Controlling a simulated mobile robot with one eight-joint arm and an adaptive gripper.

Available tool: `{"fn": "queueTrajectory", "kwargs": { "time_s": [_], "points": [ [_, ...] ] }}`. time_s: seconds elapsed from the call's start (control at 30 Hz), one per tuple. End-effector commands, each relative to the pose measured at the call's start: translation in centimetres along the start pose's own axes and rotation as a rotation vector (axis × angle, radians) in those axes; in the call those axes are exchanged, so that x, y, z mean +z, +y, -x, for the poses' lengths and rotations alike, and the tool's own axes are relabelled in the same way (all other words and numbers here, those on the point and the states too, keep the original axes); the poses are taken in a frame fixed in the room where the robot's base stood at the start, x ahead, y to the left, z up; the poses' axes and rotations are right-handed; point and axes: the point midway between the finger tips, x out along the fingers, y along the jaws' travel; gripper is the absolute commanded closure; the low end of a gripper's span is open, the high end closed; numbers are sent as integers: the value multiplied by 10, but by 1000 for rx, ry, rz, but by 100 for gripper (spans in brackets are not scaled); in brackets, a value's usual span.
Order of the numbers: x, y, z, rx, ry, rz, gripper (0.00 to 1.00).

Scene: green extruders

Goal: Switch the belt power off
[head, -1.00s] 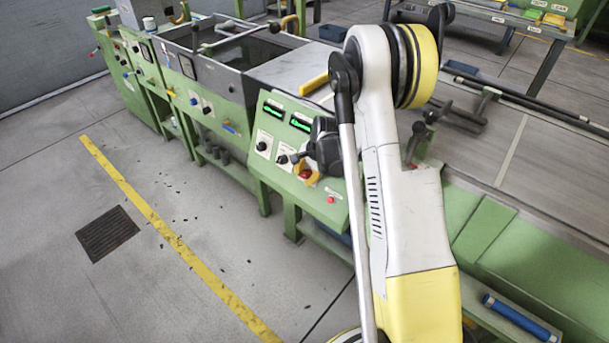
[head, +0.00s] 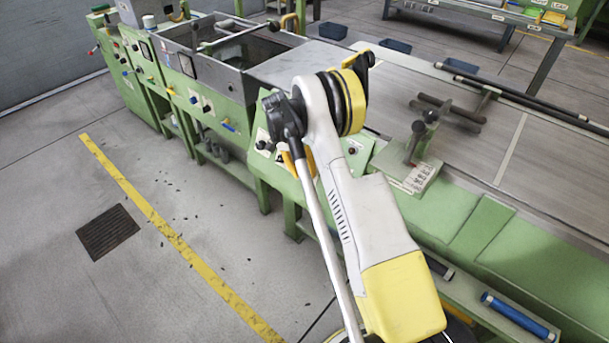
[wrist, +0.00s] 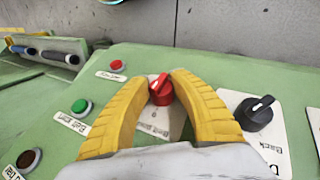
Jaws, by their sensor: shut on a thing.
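The red rotary knob (wrist: 161,94) with a pale pointer mark sits on a white label plate on a sloped green panel (wrist: 218,75), in the wrist view. The print on its plate is only partly readable. My gripper (wrist: 163,80) has its two yellow fingers on either side of the knob, shut on it. In the head view my arm covers the knob, and most of the control panel (head: 357,150) is hidden behind it.
In the wrist view, a black knob (wrist: 256,112) stands close right of the fingers. A red button (wrist: 117,65), a green button (wrist: 80,106) and a dark button (wrist: 28,159) lie to the left. The conveyor (head: 470,130) runs behind the panel.

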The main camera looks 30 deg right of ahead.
Motion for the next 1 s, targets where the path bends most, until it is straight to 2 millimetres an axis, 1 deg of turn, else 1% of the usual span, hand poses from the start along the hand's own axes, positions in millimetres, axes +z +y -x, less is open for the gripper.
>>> {"fn": "queueTrajectory", "kwargs": {
  "time_s": [0.3,0.83,0.87,0.9,0.93,1.0],
  "points": [
    [0,0,-1,108,-5,45,100],
    [0,1,0,129,-7,53,100],
    [0,1,0,129,-7,53,67],
    [0,1,0,128,-7,53,55],
    [0,1,0,128,-7,53,49],
    [0,0,0,128,-7,53,49]
  ]
}}
